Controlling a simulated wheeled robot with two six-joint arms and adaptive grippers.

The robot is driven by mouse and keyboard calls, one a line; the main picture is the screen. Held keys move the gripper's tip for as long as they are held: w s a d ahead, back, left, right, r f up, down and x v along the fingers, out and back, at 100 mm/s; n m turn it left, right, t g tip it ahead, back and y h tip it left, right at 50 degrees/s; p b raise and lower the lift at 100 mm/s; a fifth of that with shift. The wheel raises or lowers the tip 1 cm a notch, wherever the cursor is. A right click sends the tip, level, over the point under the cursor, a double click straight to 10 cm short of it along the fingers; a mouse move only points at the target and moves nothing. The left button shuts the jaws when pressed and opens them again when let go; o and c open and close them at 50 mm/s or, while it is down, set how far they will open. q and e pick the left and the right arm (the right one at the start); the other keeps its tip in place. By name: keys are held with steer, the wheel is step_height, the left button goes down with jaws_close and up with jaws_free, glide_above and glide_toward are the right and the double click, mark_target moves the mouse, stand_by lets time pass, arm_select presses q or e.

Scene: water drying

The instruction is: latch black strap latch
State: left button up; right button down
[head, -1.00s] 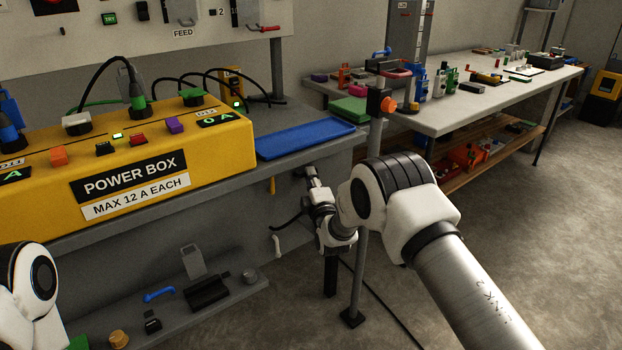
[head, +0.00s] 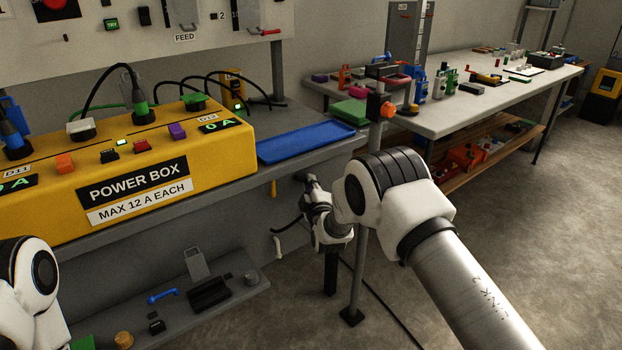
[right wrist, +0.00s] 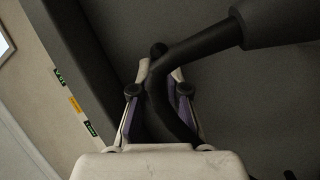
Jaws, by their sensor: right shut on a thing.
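My right gripper (right wrist: 160,88) is shut on a black curved piece (right wrist: 178,118) that passes between its purple-padded fingers. The piece bends up and right into a thicker black sleeve (right wrist: 280,25). In the head view my right gripper (head: 311,186) is small and partly hidden by its wrist, in front of the bench's grey front panel. A dark curved strand (head: 284,226) shows beside it, with a white bent part (head: 278,246) below. I cannot tell which part is the black strap latch. My left gripper is out of view; only its arm shows at lower left.
The yellow power box (head: 219,152) and blue tray (head: 312,141) sit on the grey bench. A lower shelf holds a black box (head: 209,293), a blue handle (head: 163,296) and small parts. A grey post (head: 360,275) stands close to my right arm. Open floor lies right.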

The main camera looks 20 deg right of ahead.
steer(key=m+g+p, duration=0.1)
steer(key=m, duration=0.1)
steer(key=a+m+g+y+p, duration=0.1)
steer(key=m+p, duration=0.1)
steer(key=m, duration=0.1)
steer(key=a+f+m+g+y+p, duration=0.1)
steer(key=m, duration=0.1)
steer(key=shift+s+m+g+p, duration=0.3)
steer(key=shift+s+m+g, duration=0.05)
steer(key=shift+m+g, duration=0.05)
steer(key=shift+s+a+f+m+g+y+p, duration=0.15)
steer(key=shift+m+g+y+p, duration=0.15)
steer(key=shift+m, duration=0.25)
steer(key=shift+a+f+m+g+y+p, duration=0.1)
steer(key=shift+a+m+g+y+p, duration=0.1)
steer(key=shift+m+y+p, duration=0.3)
steer(key=c, duration=1.2)
jaws_free()
